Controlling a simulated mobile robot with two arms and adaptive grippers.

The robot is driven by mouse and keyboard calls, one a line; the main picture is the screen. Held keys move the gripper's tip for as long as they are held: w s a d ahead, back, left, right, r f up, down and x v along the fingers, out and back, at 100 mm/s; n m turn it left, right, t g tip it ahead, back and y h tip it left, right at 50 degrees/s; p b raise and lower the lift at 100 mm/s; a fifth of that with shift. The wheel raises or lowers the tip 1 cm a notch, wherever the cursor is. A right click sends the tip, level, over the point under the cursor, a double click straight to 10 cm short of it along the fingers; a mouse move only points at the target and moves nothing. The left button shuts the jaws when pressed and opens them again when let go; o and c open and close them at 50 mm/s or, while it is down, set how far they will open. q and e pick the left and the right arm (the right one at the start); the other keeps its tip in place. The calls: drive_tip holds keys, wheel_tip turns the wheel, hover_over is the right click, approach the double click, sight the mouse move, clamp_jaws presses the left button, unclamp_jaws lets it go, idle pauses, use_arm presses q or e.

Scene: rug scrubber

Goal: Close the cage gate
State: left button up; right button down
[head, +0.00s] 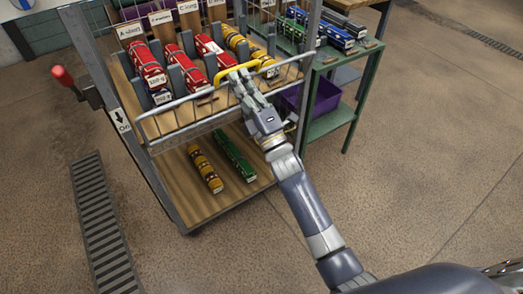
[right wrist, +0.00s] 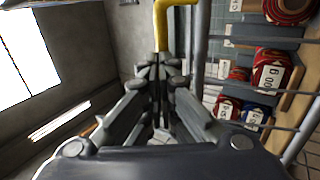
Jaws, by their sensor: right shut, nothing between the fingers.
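The cage gate (head: 180,119) is a low grey wire panel across the front of the upper shelf of the cage trolley. I cannot tell whether it is fully closed or latched. Its yellow handle (head: 222,74) is on the top rail, and it also shows at the top of the right wrist view (right wrist: 162,22). My right gripper (head: 239,77) is right by the handle's right part. Its fingers are shut with nothing between them. In the right wrist view the fingertips (right wrist: 160,62) meet just below the yellow bar. My left gripper is out of view.
Rolled rugs (head: 145,66) lie in labelled bays behind the gate. A yellow roll (head: 205,169) and a green roll (head: 235,157) lie on the lower shelf. A red-knobbed lever (head: 63,76) sticks out left. A green table (head: 333,118) stands right. The right floor is clear.

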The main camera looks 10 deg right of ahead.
sight(232, 69)
drive_tip(key=x, duration=0.2)
drive_tip(key=shift+w+a, duration=0.15)
drive_tip(key=shift+w, duration=0.2)
drive_tip(key=shift+w+a, duration=0.25)
drive_tip(key=shift+w, duration=0.45)
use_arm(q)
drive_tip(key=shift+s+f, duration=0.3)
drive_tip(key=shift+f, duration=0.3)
use_arm(e)
drive_tip(key=shift+w+r, duration=0.1)
drive_tip(key=shift+r, duration=0.1)
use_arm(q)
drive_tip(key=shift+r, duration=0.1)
use_arm(e)
drive_tip(key=shift+r, duration=0.15)
